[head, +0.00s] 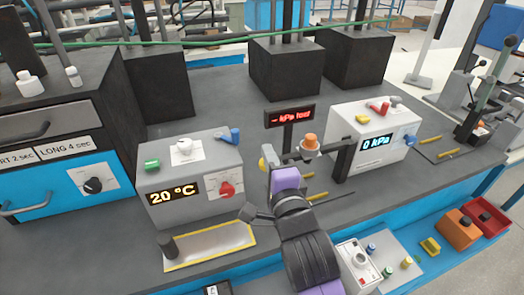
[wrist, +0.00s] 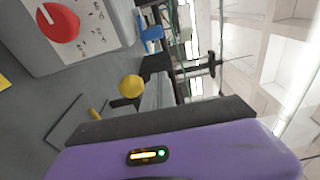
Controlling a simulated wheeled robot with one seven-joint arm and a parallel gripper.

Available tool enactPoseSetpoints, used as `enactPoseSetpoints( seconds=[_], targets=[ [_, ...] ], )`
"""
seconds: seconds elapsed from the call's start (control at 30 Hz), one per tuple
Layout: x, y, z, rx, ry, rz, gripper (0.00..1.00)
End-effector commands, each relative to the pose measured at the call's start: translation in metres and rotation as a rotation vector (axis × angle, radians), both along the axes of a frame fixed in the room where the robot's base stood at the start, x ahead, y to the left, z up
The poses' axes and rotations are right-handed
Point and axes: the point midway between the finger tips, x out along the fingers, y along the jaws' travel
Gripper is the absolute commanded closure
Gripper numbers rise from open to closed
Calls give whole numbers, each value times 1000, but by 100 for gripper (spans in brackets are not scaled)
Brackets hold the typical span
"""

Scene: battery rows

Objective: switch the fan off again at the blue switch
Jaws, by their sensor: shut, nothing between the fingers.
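A blue switch (head: 229,136) sits on the top right of the grey box with the 20 °C display (head: 174,193). It also shows in the wrist view (wrist: 150,32), past the red knob (wrist: 58,22). A second blue switch (head: 409,140) is at the right end of the 0 kPa box (head: 367,145). My gripper (head: 274,165) is shut and empty, to the right of the 20 °C box and apart from both blue switches. Its purple body fills the bottom of the wrist view. I cannot make out a fan or whether it runs.
A yellow knob (wrist: 131,86) is close beyond my gripper in the wrist view. Black blocks (head: 286,67) line the back. A yellow-edged plate (head: 208,245) lies in front.

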Motion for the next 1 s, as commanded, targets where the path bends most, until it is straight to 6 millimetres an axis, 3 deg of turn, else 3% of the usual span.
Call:
enactPoseSetpoints(
  seconds=[0.43,0.63,1.0],
  targets=[
    [84,14,1,-1,0,-1,100],
    [67,40,1,-2,1,3,100],
    [61,49,1,0,0,0,100]
  ],
)
